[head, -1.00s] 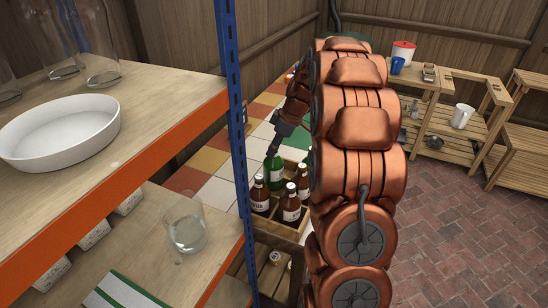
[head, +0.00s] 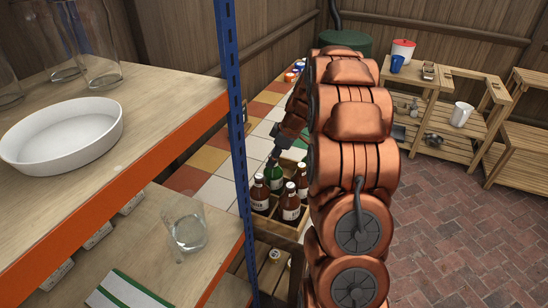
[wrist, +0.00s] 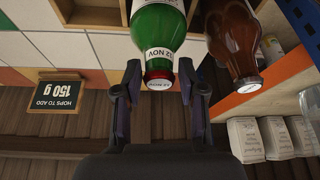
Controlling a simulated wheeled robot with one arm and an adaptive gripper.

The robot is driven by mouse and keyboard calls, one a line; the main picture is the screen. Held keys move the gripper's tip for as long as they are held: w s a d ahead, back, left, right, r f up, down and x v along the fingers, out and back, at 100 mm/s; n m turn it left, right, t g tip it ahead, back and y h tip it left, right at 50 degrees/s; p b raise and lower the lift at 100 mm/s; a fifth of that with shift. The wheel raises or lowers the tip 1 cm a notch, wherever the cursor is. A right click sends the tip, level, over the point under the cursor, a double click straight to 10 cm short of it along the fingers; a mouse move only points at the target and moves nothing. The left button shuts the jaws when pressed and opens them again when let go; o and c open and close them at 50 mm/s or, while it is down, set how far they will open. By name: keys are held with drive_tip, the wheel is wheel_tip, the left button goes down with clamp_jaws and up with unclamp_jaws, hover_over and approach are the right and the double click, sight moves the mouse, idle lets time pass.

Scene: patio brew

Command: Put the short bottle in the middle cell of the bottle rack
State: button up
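A green bottle (head: 274,178) stands among brown bottles in a wooden crate-like rack (head: 290,229), beyond the blue post. In the wrist view the green bottle (wrist: 158,28) has a white neck label and a red-and-white cap. My gripper (wrist: 160,80) has one finger on each side of its neck and cap, with narrow gaps visible, so it looks partly open. In the head view my gripper (head: 274,158) is small, right above the green bottle. A brown bottle (wrist: 234,40) stands beside it in the wrist view. The rack's cell walls are mostly hidden, so I cannot tell which cell is which.
A shelf with a blue post (head: 235,110) and orange edge stands at left, holding a white dish (head: 62,135) and glasses. A sign (wrist: 67,91) and white packets (wrist: 262,138) show in the wrist view. Wooden benches (head: 450,130) stand at right; brick floor is clear.

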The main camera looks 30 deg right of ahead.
drive_tip(key=shift+o, duration=1.1)
drive_tip(key=shift+r, duration=0.15)
drive_tip(key=shift+d+r, duration=0.15)
drive_tip(key=shift+r, duration=0.05)
drive_tip(key=b+v, duration=0.3)
drive_tip(key=v, duration=0.8)
drive_tip(key=shift+r+b, duration=0.2)
drive_tip(key=shift+b, duration=0.1)
